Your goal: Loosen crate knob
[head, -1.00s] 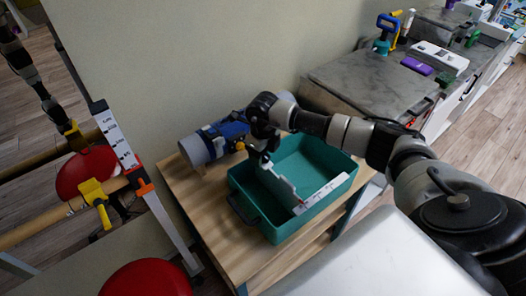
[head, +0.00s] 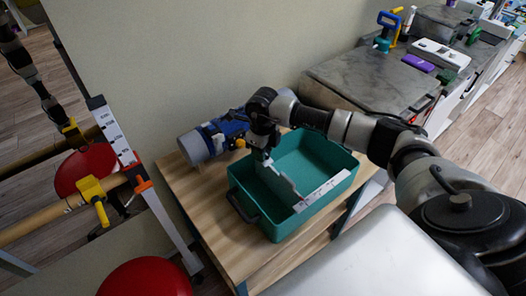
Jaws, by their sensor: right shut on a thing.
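A teal crate (head: 335,159) stands on the light wooden table. A white L-shaped bar with dark marks (head: 318,194) lies in and across it, its corner near the front wall. My right gripper (head: 265,160) reaches in from the right and points down at the crate's back-left side, where the bar's far end meets it. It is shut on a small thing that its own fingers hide. I cannot make out a knob apart from the gripper. My left gripper is not in view.
A blue and grey device (head: 204,145) lies just left of the gripper on the wooden table (head: 205,200). A grey counter (head: 365,78) with tools is behind. The table's front-left is clear.

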